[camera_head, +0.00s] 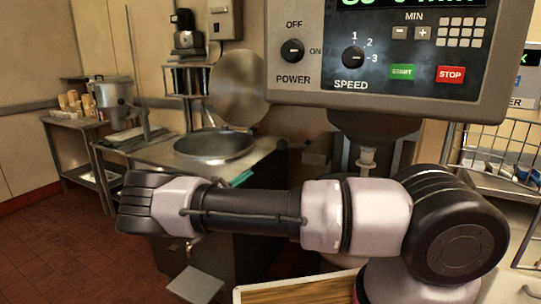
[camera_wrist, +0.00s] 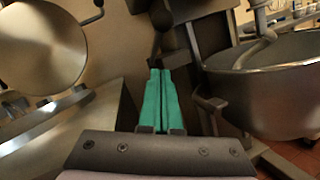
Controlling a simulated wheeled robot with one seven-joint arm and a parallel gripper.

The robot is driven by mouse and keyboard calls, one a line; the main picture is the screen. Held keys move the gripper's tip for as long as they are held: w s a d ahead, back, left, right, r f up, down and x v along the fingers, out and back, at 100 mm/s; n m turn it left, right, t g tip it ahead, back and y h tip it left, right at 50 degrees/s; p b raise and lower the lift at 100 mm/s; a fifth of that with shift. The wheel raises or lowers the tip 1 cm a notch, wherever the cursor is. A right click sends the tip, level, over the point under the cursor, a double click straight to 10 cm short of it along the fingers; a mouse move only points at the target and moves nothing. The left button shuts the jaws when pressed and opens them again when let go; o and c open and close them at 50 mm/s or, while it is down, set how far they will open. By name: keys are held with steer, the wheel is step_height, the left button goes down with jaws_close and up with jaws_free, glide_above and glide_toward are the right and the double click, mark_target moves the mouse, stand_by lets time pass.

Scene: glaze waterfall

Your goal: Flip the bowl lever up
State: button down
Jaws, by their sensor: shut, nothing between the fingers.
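My gripper (camera_wrist: 160,74) shows in the wrist view with its teal fingers shut together and empty. A metal mixer bowl (camera_wrist: 285,95) stands to the right of the fingers, with a dark bracket (camera_wrist: 209,103) at its near side. A dark upright part with a rounded end (camera_wrist: 163,20) lies just beyond the fingertips; I cannot tell whether it is the bowl lever or whether the fingers touch it. In the head view, a bit of teal finger (camera_head: 242,178) shows behind my arm. The mixer's control panel (camera_head: 385,50) is above, and my arm hides most of the mixer's lower part.
A large round pan (camera_head: 214,146) with a raised lid (camera_head: 238,88) stands left of the mixer; the lid (camera_wrist: 42,48) also shows in the wrist view. A wire rack (camera_head: 505,160) is at the right. Red tiled floor (camera_head: 60,245) is open at the left.

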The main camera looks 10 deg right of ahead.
steer(key=s+r+x, duration=0.1)
steer(key=r+x, duration=0.1)
steer(key=x, duration=1.1)
steer(key=shift+s+r, duration=0.2)
steer(key=shift+r, duration=0.05)
steer(key=shift+r, duration=0.15)
